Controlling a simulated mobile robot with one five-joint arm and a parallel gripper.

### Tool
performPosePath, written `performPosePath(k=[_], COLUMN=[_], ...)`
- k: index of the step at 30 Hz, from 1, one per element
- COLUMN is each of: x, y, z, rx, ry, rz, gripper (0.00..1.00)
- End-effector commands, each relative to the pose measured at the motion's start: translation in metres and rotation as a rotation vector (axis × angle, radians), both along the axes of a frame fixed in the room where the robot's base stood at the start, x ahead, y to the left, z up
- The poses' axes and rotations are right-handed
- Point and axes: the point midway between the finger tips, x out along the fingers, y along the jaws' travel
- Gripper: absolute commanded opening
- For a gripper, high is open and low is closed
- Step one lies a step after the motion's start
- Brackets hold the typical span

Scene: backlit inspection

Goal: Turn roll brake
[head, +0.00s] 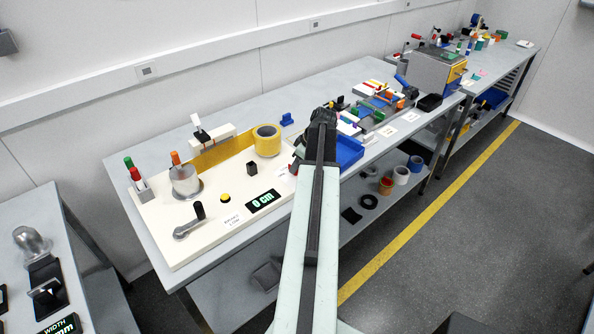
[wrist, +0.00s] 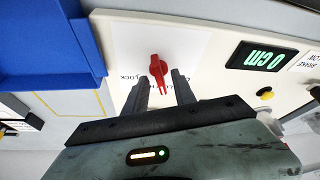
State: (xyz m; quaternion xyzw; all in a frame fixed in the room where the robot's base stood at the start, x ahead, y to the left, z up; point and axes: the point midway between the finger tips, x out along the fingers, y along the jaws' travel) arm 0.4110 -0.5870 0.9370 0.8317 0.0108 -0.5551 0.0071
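A red knob (wrist: 158,68) with a pointed handle sits on a white label plate with partly readable lettering, including what looks like "LOCK". My gripper (wrist: 159,80) is open, with one dark finger on each side of the knob's lower end in the wrist view. I cannot tell whether either finger touches it. In the head view my arm hides the knob and most of the gripper. The cream board (head: 165,236) carries a yellow roll (head: 267,141), with a yellow strip running left to a grey drum (head: 185,181).
A display (head: 263,201) reads 0 cm; it also shows in the wrist view (wrist: 263,57). A yellow button (head: 225,197), black block (head: 252,168) and crank (head: 190,222) stand nearby. A blue tray (wrist: 45,40) lies close beside the board.

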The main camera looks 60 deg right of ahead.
Motion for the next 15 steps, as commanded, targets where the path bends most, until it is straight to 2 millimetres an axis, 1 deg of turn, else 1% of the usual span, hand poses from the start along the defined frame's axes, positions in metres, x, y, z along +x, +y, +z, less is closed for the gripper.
performPosePath(k=[4, 5, 6, 8, 15], x=[0.0, 0.0, 0.0001, 0.0001, 0.0002], y=[0.0001, 0.0001, 0.0001, 0.0001, 0.0003], z=[0.0017, 0.0017, 0.0018, 0.0018, 0.0017], rx=[0.0, 0.0, 0.0, 0.0, -0.001], ry=[0.0, 0.0, 0.0, 0.0, 0.0], rz=[0.0, 0.0, 0.0, 0.0, -0.004], gripper=[0.32, 0.26, 0.15, 0.0, 0.0])
